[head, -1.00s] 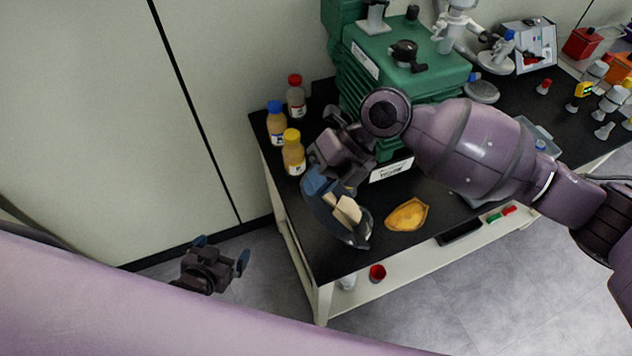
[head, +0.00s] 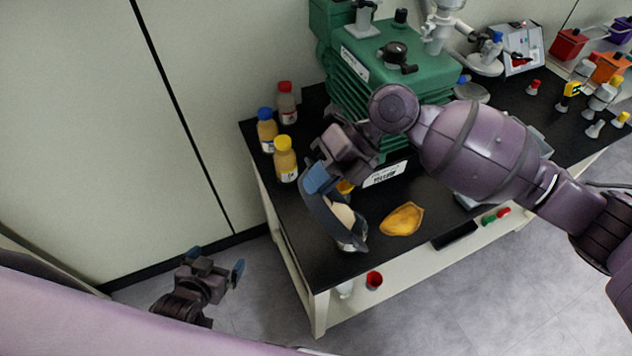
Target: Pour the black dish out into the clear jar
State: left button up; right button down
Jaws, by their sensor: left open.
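The black dish (head: 318,212) is held steeply tilted over the front left part of the black table, its lower end toward the near edge. Pale beige pieces (head: 342,214) show inside it. My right gripper (head: 319,180) is shut on the dish's upper end. A clear, glassy shape (head: 352,241) shows at the dish's lower end; it may be the clear jar, mostly hidden behind the dish. I cannot tell whether any piece is in it. My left gripper (head: 217,263) is open and empty, off the table to the left, above the floor.
A yellow-orange piece (head: 402,219) lies right of the dish. Several capped bottles (head: 285,160) stand at the table's left edge. A green machine (head: 375,80) stands behind my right arm. A red cup (head: 374,280) is below the tabletop. A dark flat object (head: 455,236) lies near the front edge.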

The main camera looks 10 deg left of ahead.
jog(key=shift+d, duration=0.1)
jog(key=shift+w+d+r+b, duration=0.1)
jog(key=shift+w+d+b, duration=0.05)
jog(key=shift+b, duration=0.35)
jog(key=shift+y, duration=0.3)
jog(key=shift+w+d+r+g+b, duration=0.1)
jog(key=shift+w+d+g+b, duration=0.1)
jog(key=shift+g+b, duration=0.15)
jog(key=shift+w+d+r+y+b, duration=0.2)
jog(key=shift+d+y+b, duration=0.15)
jog(key=shift+b, duration=0.25)
jog(key=shift+w+d+r+g+y+b, duration=0.1)
jog(key=shift+w+d+g+y+b, duration=0.1)
jog(key=shift+g+y+b, duration=0.1)
dwell(0.4)
jog(key=shift+d, duration=0.1)
jog(key=shift+r+b, duration=0.1)
jog(key=shift+b, duration=0.2)
jog(key=shift+w+d+b, duration=0.25)
jog(key=shift+b, duration=0.15)
